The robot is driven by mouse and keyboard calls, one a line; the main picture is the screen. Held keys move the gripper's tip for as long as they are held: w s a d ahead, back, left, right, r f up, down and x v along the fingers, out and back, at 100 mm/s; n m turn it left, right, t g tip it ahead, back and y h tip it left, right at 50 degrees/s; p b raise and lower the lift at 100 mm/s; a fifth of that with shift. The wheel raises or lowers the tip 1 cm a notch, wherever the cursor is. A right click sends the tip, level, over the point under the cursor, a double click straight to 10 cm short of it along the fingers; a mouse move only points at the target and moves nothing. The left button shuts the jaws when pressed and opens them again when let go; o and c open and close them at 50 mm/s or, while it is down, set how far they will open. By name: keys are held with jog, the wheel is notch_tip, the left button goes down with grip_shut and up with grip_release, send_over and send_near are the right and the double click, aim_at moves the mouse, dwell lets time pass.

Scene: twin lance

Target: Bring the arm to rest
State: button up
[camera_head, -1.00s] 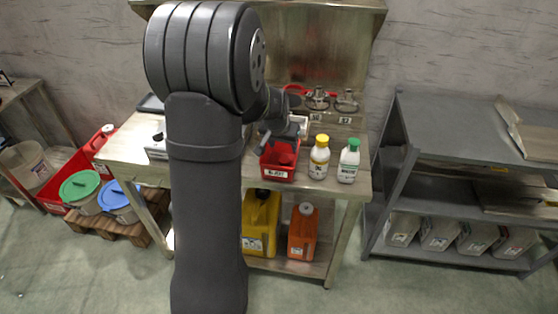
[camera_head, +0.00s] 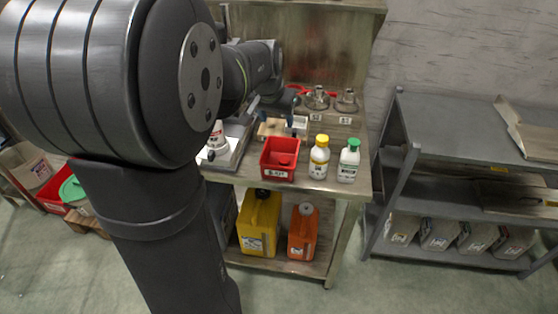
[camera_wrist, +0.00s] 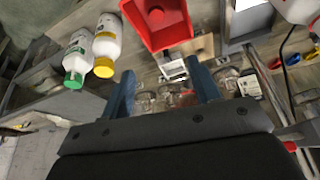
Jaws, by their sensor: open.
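My gripper (camera_head: 278,113) is over the back part of the workbench (camera_head: 345,125), partly hidden by my arm in the head view. In the wrist view, my gripper's two blue fingers (camera_wrist: 163,88) are spread apart with nothing held between them. The red bin (camera_head: 280,172) stands on the bench in front of the gripper and also shows at the top of the wrist view (camera_wrist: 172,37). A small round thing lies in the bin. My large arm links fill the left of the head view.
A yellow-capped bottle (camera_head: 319,162) and a green-capped bottle (camera_head: 348,165) stand right of the bin. Glass flasks (camera_head: 317,99) stand at the bench's back. A scale-like device (camera_head: 228,147) is left of the bin. A grey shelf (camera_head: 470,130) stands at the right.

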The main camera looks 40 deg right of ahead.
jog(key=shift+v, duration=1.2)
jog(key=x, duration=1.7)
jog(key=shift+f, duration=0.1)
jog(key=shift+w+d+r, duration=0.1)
jog(key=shift+r, duration=0.2)
